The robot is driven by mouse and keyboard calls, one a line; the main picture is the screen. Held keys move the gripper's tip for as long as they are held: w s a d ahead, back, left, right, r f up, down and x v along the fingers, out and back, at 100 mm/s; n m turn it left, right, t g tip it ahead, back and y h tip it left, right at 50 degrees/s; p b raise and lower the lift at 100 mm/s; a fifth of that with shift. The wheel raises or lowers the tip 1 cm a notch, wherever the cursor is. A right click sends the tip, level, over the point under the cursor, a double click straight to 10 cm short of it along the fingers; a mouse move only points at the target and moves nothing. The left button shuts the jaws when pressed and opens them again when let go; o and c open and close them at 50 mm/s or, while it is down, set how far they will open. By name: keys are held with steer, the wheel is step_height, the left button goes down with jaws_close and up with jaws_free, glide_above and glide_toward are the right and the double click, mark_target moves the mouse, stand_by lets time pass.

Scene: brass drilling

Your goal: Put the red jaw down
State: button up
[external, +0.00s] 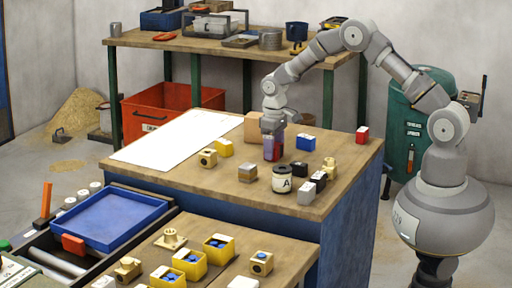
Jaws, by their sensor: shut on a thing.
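My gripper (272,136) points down over the back middle of the wooden bench (335,179). It is shut on a small red jaw (268,151), which is upright and partly hidden by the fingers. The jaw is at or just above the bench top; I cannot tell whether it touches.
Several small blocks surround the jar. A tan block (255,127) is close behind. A white sheet (170,139) covers the bench's left.

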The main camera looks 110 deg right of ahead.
steer(key=shift+f, duration=0.15)
steer(key=o, duration=1.3)
step_height(320, 180, up, 12)
steer(key=p, duration=0.4)
steer(key=w+a+r+n+t+h, duration=0.1)
steer(key=w+a+r+t, duration=0.1)
steer(key=w+a+r, duration=0.55)
steer(key=w+a+r+n+t+h, duration=0.15)
steer(key=a+r, duration=0.35)
steer(key=r, duration=0.6)
steer(key=w+a+r+n+t+h, duration=0.1)
steer(key=w+a+r+n+t, duration=0.15)
steer(key=w+a+r, duration=0.5)
steer(key=s+a+r+n+t+y, duration=0.1)
steer(key=s+a+r+t, duration=0.2)
steer(key=a+r, duration=0.4)
steer(key=s+a+r+n+t+y, duration=0.1)
steer(key=s+a+r+t, duration=0.2)
steer(key=r, duration=1)
steer(key=s+a+r+n+t+y, duration=0.1)
steer(key=s+a+r+n+t, duration=0.1)
steer(key=s+a+r, duration=0.4)
steer(key=a+r+t, duration=0.1)
steer(key=a+r, duration=0.4)
steer(key=a, duration=0.2)
steer(key=shift+s, duration=0.4)
